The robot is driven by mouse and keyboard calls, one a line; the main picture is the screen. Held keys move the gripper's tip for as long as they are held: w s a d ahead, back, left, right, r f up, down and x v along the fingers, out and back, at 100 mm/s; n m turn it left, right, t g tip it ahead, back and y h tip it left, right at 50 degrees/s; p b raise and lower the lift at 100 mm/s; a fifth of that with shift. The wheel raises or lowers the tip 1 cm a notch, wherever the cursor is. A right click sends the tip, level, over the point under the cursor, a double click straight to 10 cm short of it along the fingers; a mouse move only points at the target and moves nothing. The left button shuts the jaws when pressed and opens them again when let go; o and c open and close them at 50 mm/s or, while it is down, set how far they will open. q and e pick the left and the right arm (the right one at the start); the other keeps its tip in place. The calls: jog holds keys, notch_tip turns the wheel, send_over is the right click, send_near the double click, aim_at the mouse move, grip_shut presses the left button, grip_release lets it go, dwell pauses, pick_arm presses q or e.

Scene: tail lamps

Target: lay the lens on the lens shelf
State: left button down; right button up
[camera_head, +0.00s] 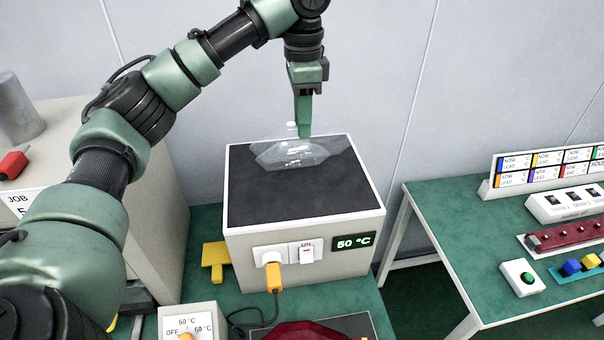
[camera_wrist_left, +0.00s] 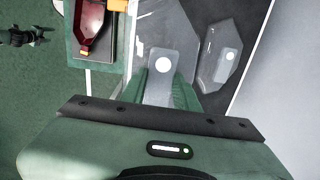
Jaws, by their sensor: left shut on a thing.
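My left gripper (camera_head: 304,132) points down over the rear of the dark top of a pale heater box (camera_head: 300,195). It is shut on the clear lens. In the left wrist view a clear tab (camera_wrist_left: 162,60) with a pale dot sits between the fingers. A clear faceted lens shape (camera_head: 292,153) shows at the dark top below the fingertips, and beside the fingers in the left wrist view (camera_wrist_left: 212,48). I cannot make out which surface is the lens shelf.
The heater reads 50 °C, with an orange plug (camera_head: 272,276) in front. A dial box (camera_head: 188,325) and a red housing (camera_head: 318,332) stand nearer. A green table (camera_head: 450,230) with a button box (camera_head: 522,277) is at right. A grey cylinder (camera_head: 18,110) stands at left.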

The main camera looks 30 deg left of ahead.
pick_arm(q)
notch_tip(320, 180, down, 16)
jog(key=p, duration=0.3)
jog(key=shift+r, duration=0.25)
jog(key=shift+f, duration=0.55)
pick_arm(e)
jog(key=shift+w+r, duration=0.25)
jog(key=shift+r, duration=0.55)
jog(key=shift+w+r, duration=0.25)
jog(key=shift+r, duration=0.5)
pick_arm(q)
jog(key=c, duration=1.1)
grip_release()
jog(key=shift+f, duration=0.1)
pick_arm(e)
jog(key=shift+s, duration=0.1)
pick_arm(q)
jog(key=shift+o, duration=0.2)
